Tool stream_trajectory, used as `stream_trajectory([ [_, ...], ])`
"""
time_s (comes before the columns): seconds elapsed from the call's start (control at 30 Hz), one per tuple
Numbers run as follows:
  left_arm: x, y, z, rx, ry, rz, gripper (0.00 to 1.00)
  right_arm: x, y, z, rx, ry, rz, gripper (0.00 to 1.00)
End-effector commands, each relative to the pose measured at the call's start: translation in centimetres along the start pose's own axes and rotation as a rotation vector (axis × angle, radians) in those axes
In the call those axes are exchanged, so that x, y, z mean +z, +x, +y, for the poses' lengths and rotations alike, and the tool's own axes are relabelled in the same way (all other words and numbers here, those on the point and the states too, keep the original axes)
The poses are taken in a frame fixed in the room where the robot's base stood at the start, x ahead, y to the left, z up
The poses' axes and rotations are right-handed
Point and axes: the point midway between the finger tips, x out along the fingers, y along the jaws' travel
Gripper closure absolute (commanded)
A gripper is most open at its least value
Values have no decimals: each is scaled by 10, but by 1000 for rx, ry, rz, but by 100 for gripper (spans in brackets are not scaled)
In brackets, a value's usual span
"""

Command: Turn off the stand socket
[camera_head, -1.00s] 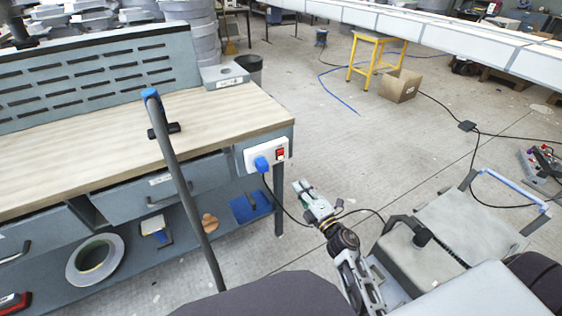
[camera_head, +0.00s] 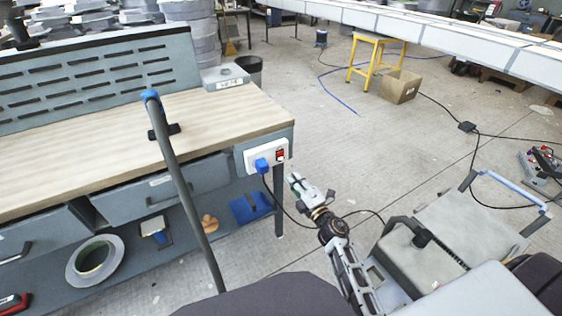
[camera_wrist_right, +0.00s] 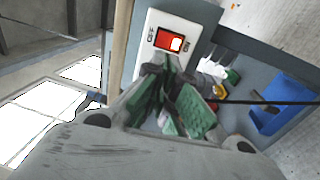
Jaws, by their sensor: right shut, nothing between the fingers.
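The white stand socket (camera_head: 252,158) is fixed to the end of the workbench, with a blue plug (camera_head: 261,166) in it. Its red rocker switch (camera_head: 280,155) is at the right end. In the right wrist view the red switch (camera_wrist_right: 166,40) lies between the labels OFF and ON, with a bright spot toward the ON side. I cannot tell which way the rocker is pressed. My right gripper (camera_head: 293,179) is shut and empty, just below and right of the socket. In the wrist view its green-padded fingers (camera_wrist_right: 172,70) point at the switch's lower edge; contact is unclear. My left gripper is not in view.
The wooden workbench top (camera_head: 220,112) and a lower shelf with a blue tray (camera_head: 250,207) are on the left. A black cable hangs from the plug beside my right gripper. A grey post (camera_head: 182,185) stands before the bench.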

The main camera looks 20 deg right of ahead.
Motion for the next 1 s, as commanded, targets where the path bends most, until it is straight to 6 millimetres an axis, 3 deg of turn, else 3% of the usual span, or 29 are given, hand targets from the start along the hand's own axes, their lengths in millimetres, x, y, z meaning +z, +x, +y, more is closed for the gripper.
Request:
stream_trajectory([
  [1.0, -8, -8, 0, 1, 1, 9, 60, 0, 86, 0, 1, -1, 0, 100],
])
